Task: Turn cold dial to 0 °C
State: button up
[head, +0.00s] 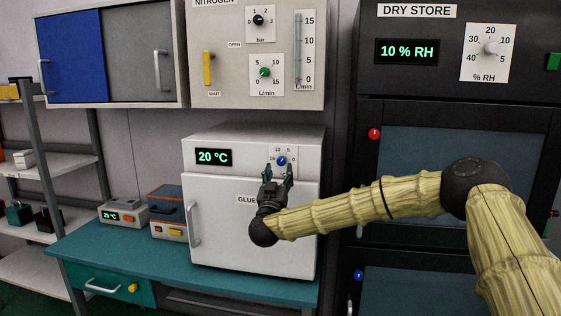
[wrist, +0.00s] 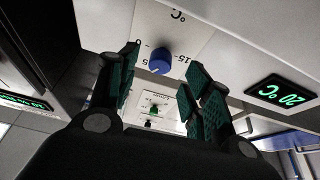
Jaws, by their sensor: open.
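The cold dial is a small blue knob (head: 281,160) on a white scale plate, on the upper front of a white cabinet (head: 245,148) labelled "GLUE…". The scale's numbers run from 15 at left to 0 at right. A green display (head: 213,157) left of the dial reads 20 °C. My gripper (head: 278,173) is open just in front of the dial, fingers to either side. In the upside-down wrist view, the blue knob (wrist: 160,60) shows between the spread fingertips (wrist: 164,66). I see no contact. The knob's exact pointer direction is hard to read.
Above is the nitrogen panel (head: 230,85) with a yellow lever, black and green dials. At right stands the dark dry store (head: 410,80) with its own dial and red knob. A teal bench (head: 115,250) holds small boxes at left. The cabinet's handle (head: 194,225) juts out.

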aim_at(281, 164)
jog(key=shift+p+x, duration=0.85)
jog(key=shift+x, duration=1.55)
jog(key=c, duration=1)
